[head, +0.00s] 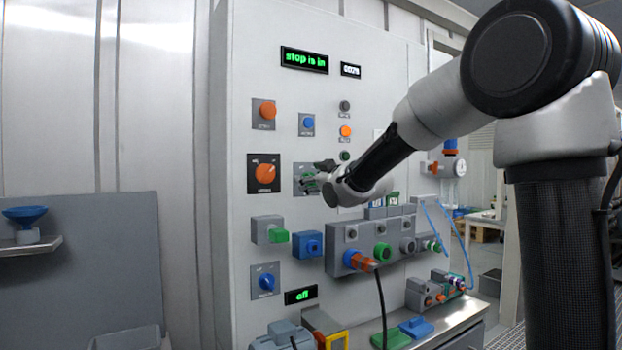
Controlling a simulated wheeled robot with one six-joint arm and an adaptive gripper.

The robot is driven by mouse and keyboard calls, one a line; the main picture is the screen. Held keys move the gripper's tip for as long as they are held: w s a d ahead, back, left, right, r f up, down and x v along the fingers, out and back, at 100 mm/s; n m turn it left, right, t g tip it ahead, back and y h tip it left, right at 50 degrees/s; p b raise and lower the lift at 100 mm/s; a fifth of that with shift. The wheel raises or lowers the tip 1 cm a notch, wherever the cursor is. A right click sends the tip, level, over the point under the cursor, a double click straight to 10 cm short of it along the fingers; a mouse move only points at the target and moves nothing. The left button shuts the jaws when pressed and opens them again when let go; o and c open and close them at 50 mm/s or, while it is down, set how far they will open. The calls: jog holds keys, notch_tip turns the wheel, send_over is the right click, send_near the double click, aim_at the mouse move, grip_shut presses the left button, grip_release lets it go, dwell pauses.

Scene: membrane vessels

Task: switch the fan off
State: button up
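A pale control panel (380,110) fills the middle of the head view, with several knobs, buttons and sockets. No label that I can read names the fan. My gripper (316,174) is at a grey plate with a green part (301,173), and its fingers hide much of that control. I cannot tell whether the fingers touch it or are closed on it. An orange rotary knob (265,173) on a black plate is just left of it. A blue rotary knob (266,282) sits lower down, beside a small display (300,295) reading "off".
A top display (304,60) reads "stop is in". Grey, green and blue connectors (381,251) stick out below my gripper, with a black cable hanging down. A shelf with a blue funnel (25,214) is at the left. A bench (455,318) with coloured parts is below.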

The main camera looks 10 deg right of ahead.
jog(key=v, duration=1.1)
jog(key=shift+s, duration=0.15)
jog(key=s+d+f+m+g+h, duration=0.3)
jog(key=s+d+f+g, duration=0.15)
jog(key=f, duration=0.45)
jog(key=s+d+f+m+g+h, duration=0.25)
jog(key=s+f+g, duration=0.2)
jog(key=f, duration=0.45)
jog(key=s+d+f+m+g, duration=0.2)
jog(key=s, duration=0.9)
jog(key=s+d+f+m+g, duration=0.1)
jog(key=s+d+m+g, duration=0.1)
jog(key=s, duration=1)
jog(key=shift+s+d+f, duration=0.25)
jog(key=shift+d+f, duration=0.15)
jog(key=shift+d, duration=0.15)
